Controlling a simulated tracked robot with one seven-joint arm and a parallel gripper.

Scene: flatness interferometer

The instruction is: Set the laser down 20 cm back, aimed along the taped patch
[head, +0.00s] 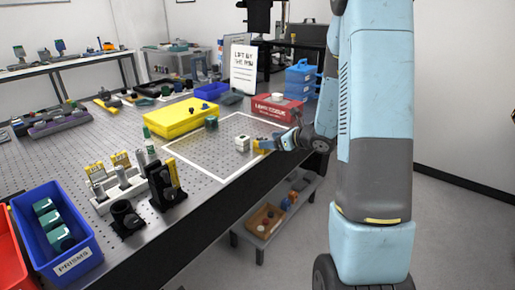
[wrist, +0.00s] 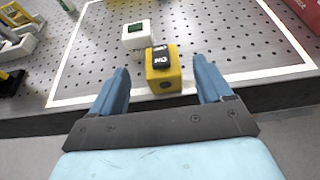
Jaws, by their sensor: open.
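A small yellow block with a black labelled top, which looks like the laser (wrist: 163,80), stands on the perforated table near its front edge in the wrist view. A round dark spot shows on its near face. In the head view the laser (head: 259,146) is partly hidden by my gripper (head: 268,145). My gripper (wrist: 160,68) is open, with one finger on each side of the laser and gaps showing on both sides. The white tape outline (head: 187,161) marks a patch on the table. A white cube with a green top (wrist: 136,35) stands inside it, just beyond the laser.
A red case (head: 270,108), a yellow case (head: 181,119) and a small green block (head: 211,123) stand around the patch's far side. Black mounts (head: 166,188) and a blue prism bin (head: 75,262) are at left. Much of the patch is clear.

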